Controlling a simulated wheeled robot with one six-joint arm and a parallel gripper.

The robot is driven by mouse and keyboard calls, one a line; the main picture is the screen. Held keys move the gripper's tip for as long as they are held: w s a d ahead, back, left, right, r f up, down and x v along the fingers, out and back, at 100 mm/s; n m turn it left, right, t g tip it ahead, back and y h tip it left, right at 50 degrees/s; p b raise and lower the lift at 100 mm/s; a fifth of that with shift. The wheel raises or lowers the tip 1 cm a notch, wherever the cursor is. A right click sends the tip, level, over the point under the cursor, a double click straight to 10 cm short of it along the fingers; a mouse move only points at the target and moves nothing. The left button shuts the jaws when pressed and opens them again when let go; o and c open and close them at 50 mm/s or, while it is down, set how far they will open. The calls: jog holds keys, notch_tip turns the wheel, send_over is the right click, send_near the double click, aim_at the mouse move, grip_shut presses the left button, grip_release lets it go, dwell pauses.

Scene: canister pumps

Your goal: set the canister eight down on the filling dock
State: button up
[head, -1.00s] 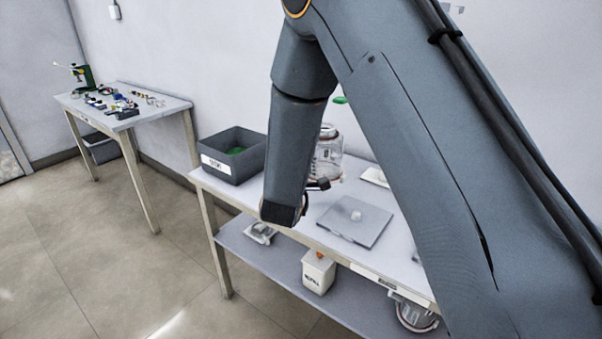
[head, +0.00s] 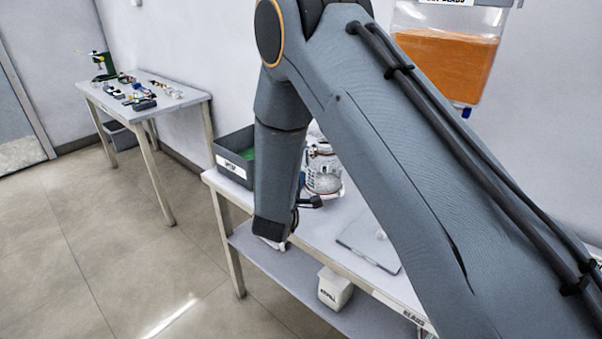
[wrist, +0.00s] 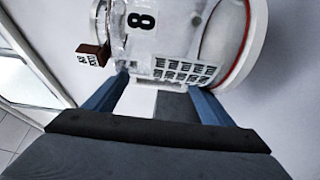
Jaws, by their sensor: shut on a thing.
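Canister eight (wrist: 150,35) fills the top of the wrist view, lying sideways in that picture, with a black 8, a printed label and a small brown tag. My gripper (wrist: 158,88) is shut on it, with one blue finger on each side. In the head view a clear canister (head: 323,172) with a white rim shows at the work table, beside my forearm. My arm hides part of it, and I cannot tell whether its base touches the table. No filling dock can be made out for certain.
A dark grey bin (head: 232,160) stands left of the canister. A flat grey plate (head: 362,246) lies on the table (head: 325,228). A container of orange material (head: 447,62) hangs on the wall. A white box (head: 335,290) sits on the lower shelf. A side table (head: 180,92) holds small parts.

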jog(key=shift+f, duration=1.55)
jog(key=shift+f, duration=0.15)
jog(key=o, duration=1.4)
jog(key=shift+s, duration=0.1)
jog(key=b+v, duration=0.1)
jog(key=v, duration=1.1)
